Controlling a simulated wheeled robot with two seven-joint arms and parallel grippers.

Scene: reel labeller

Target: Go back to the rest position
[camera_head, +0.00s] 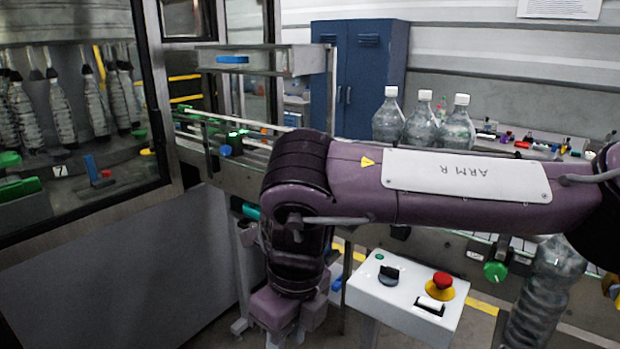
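My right arm (460,180), marked "ARM R", reaches in from the right edge across the middle of the view. It bends down at a dark joint and ends in purple blocks low in the picture, left of a white control box. No fingers of my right gripper can be made out there. My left arm and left gripper are not in view. I see nothing held.
The white control box (400,300) with a red button (442,281) stands just right of my lowered arm links. Several clear bottles (390,118) stand behind my arm. A blue cabinet (370,75) is at the back. A glazed machine (70,110) fills the left.

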